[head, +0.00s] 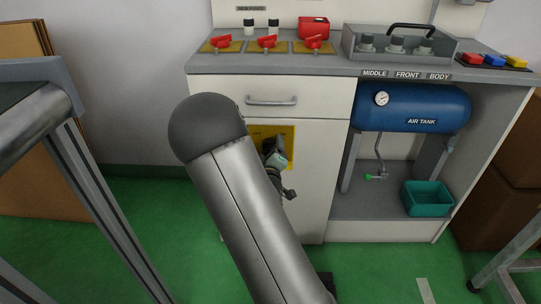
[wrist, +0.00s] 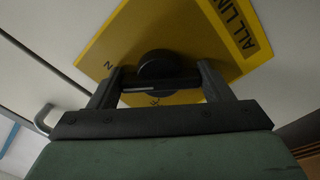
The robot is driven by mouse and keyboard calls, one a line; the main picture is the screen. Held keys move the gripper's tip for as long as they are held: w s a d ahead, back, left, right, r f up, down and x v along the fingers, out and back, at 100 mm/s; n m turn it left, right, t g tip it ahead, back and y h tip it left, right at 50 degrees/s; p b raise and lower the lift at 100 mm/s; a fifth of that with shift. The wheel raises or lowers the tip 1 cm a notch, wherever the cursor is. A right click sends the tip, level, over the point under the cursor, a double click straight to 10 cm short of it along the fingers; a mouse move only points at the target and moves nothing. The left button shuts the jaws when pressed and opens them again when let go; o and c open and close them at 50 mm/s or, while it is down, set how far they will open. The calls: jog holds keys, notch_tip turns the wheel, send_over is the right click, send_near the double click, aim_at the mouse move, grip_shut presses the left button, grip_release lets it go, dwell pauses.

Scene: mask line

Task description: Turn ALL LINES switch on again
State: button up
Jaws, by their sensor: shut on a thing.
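The ALL LINES switch is a black rotary knob (wrist: 158,66) on a yellow plate (wrist: 118,40), seen tilted in the wrist view. Part of the plate's "ALL LIN" label shows at the upper right. My gripper (wrist: 160,82) is at the knob, one finger on each side, shut on its black handle bar. A pale line runs along the bar. In the head view the yellow plate (head: 288,132) is on the cabinet front below the drawer. My gripper (head: 270,147) is in front of it there, and my arm hides part of the plate and the knob.
Above is a drawer with a bar handle (head: 271,101). On the worktop are red-handled switches (head: 268,42) on yellow plates and a grey tray (head: 401,55). A blue air tank (head: 422,107) and a teal bin (head: 427,197) are at right. A grey-framed stand (head: 95,190) is at left.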

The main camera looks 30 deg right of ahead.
jog(key=shift+a+f+m+b, duration=0.1)
jog(key=shift+m+b, duration=0.25)
jog(key=shift+m, duration=0.25)
jog(key=o, duration=1)
